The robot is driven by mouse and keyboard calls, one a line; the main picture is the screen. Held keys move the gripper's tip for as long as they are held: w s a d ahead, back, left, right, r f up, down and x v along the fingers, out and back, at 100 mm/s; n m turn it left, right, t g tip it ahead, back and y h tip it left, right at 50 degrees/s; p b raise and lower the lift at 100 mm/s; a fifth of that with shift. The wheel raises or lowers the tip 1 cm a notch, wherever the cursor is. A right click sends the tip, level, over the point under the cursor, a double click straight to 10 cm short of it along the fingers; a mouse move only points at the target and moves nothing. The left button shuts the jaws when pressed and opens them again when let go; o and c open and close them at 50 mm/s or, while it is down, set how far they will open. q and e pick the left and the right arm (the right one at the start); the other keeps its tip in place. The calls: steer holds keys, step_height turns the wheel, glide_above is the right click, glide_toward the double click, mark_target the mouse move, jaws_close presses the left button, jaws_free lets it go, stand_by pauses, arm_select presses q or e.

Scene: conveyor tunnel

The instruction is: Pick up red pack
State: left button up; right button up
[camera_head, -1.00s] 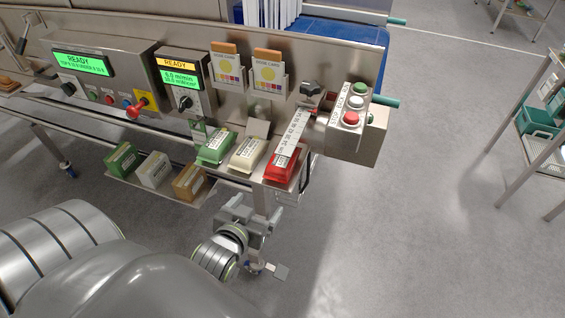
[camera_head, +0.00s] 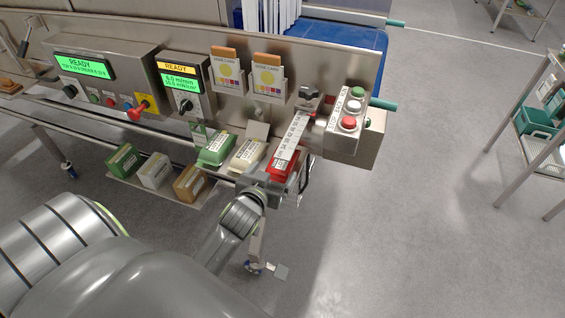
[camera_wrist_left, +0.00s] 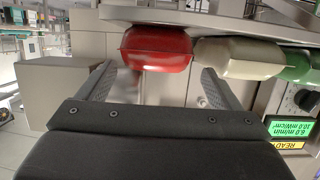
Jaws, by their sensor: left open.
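The red pack (camera_head: 283,166) lies at the right end of a row of packs on a steel ledge, partly covered by a white ruler-like strip (camera_head: 292,136) in the head view. My left gripper (camera_head: 268,184) is just in front of the ledge, close to the red pack. In the left wrist view the red pack (camera_wrist_left: 156,48) shows ahead, between the two spread fingers of the left gripper (camera_wrist_left: 157,84). The fingers are open and empty, and I cannot tell whether they touch the pack. My right gripper does not show.
A cream pack (camera_head: 247,154) sits just left of the red one, with a green pack (camera_head: 216,148) beyond it. Several cartons stand on a lower shelf (camera_head: 158,195). A button box (camera_head: 345,135) juts out at the right. Open floor (camera_head: 420,240) lies to the right.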

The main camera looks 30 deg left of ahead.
mark_target(281, 165)
arm_select(q)
steer(key=shift+d+f+p+x, duration=0.15)
steer(key=shift+p+x, duration=0.1)
steer(key=shift+x, duration=0.95)
steer(key=shift+d+f+p+x, duration=0.15)
steer(key=shift+p+x, duration=0.1)
steer(key=shift+x, duration=0.9)
steer(key=shift+w+a, duration=0.15)
steer(key=shift+w, duration=0.25)
steer(key=shift+c, duration=0.5)
steer(key=c, duration=1.3)
steer(key=shift+r, duration=0.1)
